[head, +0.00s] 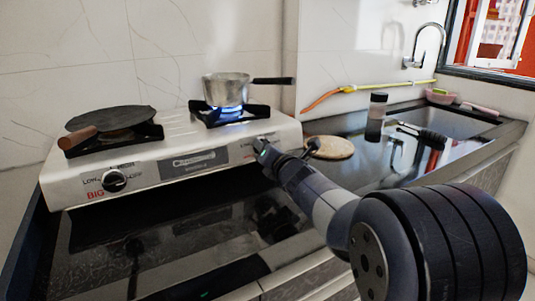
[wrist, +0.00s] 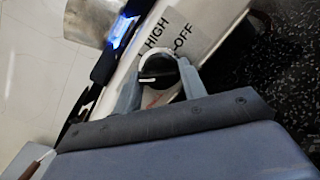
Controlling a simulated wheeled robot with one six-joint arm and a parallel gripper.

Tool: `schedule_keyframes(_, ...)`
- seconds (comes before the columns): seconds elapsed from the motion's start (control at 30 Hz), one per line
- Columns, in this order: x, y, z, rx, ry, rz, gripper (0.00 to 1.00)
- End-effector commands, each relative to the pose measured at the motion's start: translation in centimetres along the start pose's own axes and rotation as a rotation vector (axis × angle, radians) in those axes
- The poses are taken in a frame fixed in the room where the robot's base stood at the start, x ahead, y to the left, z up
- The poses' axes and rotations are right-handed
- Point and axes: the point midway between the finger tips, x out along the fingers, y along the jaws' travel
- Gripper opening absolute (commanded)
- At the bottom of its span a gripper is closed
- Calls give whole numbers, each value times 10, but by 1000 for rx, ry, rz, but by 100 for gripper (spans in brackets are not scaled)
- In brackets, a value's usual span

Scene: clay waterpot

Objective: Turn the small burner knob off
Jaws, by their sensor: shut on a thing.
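The small burner knob (wrist: 157,67) is black with a white mark at its left side in the wrist view. HIGH and OFF are printed above it on the stove panel. My gripper (wrist: 159,78) has one finger on each side of the knob and is shut on it. In the head view my gripper (head: 266,152) is at the right end of the stove front (head: 205,158) and mostly hides the knob. A blue flame (head: 226,115) burns under a small metal pot (head: 226,89); the flame also shows in the wrist view (wrist: 122,30).
The big burner knob (head: 114,180) is at the stove's left, below a dark flat pan (head: 110,119). The pot's black handle (head: 274,81) points right. A round wooden board (head: 330,147) lies right of the stove. A jar (head: 378,104) stands near the sink (head: 435,121).

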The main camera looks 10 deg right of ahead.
Motion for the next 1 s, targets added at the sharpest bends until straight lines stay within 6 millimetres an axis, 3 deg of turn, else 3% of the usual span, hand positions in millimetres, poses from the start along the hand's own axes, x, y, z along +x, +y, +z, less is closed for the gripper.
schedule_keyframes(1.0, 0, 7, 7, 946, 2, -208, 17)
